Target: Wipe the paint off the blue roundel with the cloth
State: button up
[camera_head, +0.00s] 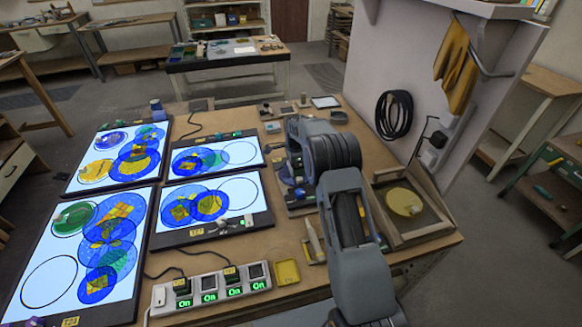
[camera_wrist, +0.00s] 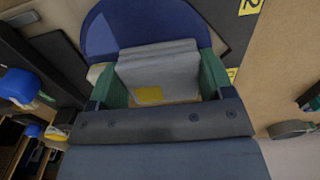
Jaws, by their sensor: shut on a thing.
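My gripper (camera_wrist: 160,72) shows in the wrist view with its two green fingers shut on a grey folded cloth (camera_wrist: 158,58). A dark blue roundel (camera_wrist: 145,22) lies just beyond the cloth, and the cloth covers its near part. I cannot tell whether the cloth touches it. No paint shows on the visible part of the roundel. In the head view a small blue patch (camera_head: 286,176) shows beside my forearm. My arm hides most of that spot, and the fingers are not clear there.
Lit panels with blue, green and yellow circles (camera_head: 118,230) fill the left of the bench. A switch strip reading "On" (camera_head: 210,290) and a yellow tray (camera_head: 287,272) are at the front. A wooden frame (camera_head: 440,229) with a yellow disc stands right of my arm.

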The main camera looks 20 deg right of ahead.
aim_at(286, 168)
jog(key=shift+s+d+f, duration=0.1)
jog(key=shift+d, duration=1.5)
jog(key=shift+a+r, duration=0.2)
jog(key=shift+a, duration=3.8)
jog(key=shift+d+f+b, duration=0.1)
jog(key=shift+d+b, duration=0.25)
jog(key=shift+d, duration=3.65)
jog(key=shift+w+a+p, duration=0.2)
jog(key=shift+w+a, duration=0.2)
jog(key=shift+w, duration=0.2)
jog(key=shift+w+a+p, duration=0.2)
jog(key=shift+w+a, duration=0.15)
jog(key=shift+w, duration=0.25)
jog(key=shift+a, duration=2.4)
jog(key=shift+d, duration=2.1)
